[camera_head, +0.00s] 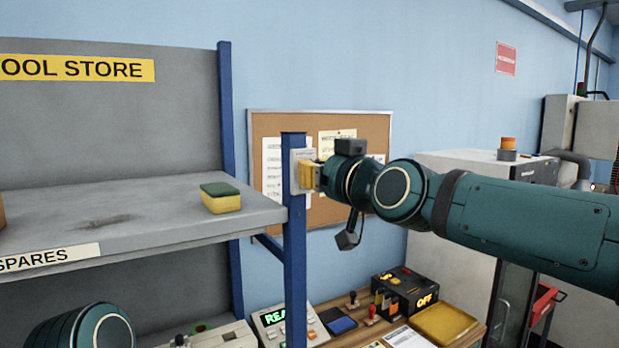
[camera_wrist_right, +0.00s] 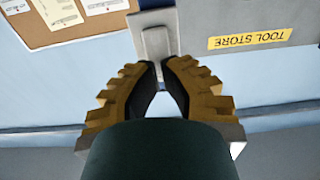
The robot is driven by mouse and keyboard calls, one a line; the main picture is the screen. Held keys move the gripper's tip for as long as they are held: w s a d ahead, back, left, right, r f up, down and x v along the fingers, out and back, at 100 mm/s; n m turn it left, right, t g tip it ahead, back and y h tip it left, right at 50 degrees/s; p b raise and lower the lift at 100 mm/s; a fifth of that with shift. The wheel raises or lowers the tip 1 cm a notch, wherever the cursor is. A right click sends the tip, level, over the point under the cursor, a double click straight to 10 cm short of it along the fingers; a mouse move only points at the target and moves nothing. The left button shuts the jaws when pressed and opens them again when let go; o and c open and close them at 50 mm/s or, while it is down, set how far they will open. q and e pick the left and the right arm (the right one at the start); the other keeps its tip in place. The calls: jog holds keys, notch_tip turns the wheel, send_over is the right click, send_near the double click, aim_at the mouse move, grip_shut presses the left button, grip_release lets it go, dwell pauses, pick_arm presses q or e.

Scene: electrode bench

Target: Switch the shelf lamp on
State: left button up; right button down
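A pale grey switch plate (camera_head: 298,158) is fixed to the front blue post of the shelf. In the right wrist view the plate (camera_wrist_right: 155,20) lies straight ahead, with a lighter raised piece (camera_wrist_right: 156,43) on it. My right gripper (camera_head: 306,174) is at the plate and hides part of it. In the wrist view its yellow fingers (camera_wrist_right: 160,66) converge, with only a narrow gap at the tips, just before the raised piece. I cannot tell whether they touch it. No lamp is recognisable in either view. My left gripper is out of view.
The grey shelf (camera_head: 150,215) holds a green-and-yellow sponge (camera_head: 221,197) near the post. A cork board (camera_head: 365,128) hangs behind my right gripper.

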jog(key=shift+w+a, duration=0.35)
jog(key=shift+w, duration=0.15)
dwell(0.3)
jog(key=b+v, duration=0.6)
jog(key=v, duration=0.2)
dwell(0.6)
jog(key=shift+w, duration=0.1)
